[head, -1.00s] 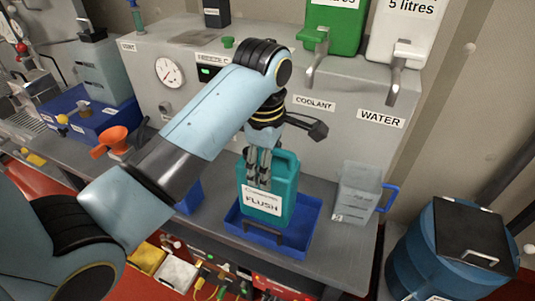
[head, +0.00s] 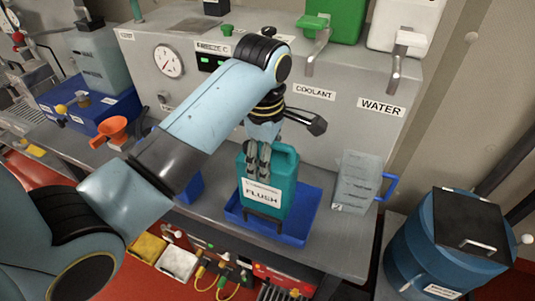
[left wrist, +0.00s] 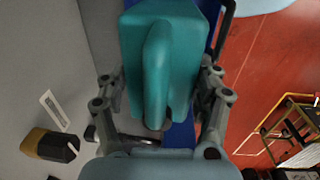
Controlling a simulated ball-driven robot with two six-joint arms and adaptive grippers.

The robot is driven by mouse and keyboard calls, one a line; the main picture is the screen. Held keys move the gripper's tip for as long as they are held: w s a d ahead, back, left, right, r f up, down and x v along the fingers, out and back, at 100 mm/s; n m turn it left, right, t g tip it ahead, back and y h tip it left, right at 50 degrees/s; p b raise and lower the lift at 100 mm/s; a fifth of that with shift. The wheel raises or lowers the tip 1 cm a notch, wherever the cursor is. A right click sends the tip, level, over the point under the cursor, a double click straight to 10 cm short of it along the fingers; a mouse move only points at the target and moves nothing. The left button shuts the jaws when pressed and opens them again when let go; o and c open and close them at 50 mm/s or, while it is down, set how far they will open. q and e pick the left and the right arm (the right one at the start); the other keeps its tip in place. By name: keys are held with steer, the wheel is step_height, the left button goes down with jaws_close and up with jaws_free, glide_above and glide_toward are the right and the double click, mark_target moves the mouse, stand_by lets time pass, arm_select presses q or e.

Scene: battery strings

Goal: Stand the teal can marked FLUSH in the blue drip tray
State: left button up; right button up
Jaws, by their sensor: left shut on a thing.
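The teal can marked FLUSH (head: 281,183) stands upright, within the outline of the blue drip tray (head: 303,222) on the grey bench. Whether its base touches the tray floor cannot be told. My left gripper (head: 258,172) is over the can from above, shut on it near its top handle. In the left wrist view the can (left wrist: 172,55) fills the middle, with the gripper's fingers (left wrist: 162,110) on both sides and the blue tray (left wrist: 182,135) showing beneath. My right gripper is not in view.
A blue drum (head: 445,245) stands at right.

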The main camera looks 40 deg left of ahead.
arm_select(q)
steer(key=shift+f, duration=0.25)
steer(key=o, duration=1.6)
steer(key=shift+c, duration=0.2)
steer(key=shift+o, duration=1)
steer(key=shift+s+f, duration=0.1)
steer(key=r, duration=0.7)
steer(key=shift+s+d+r, duration=0.1)
steer(key=shift+s+r, duration=0.15)
steer(key=shift+r, duration=0.05)
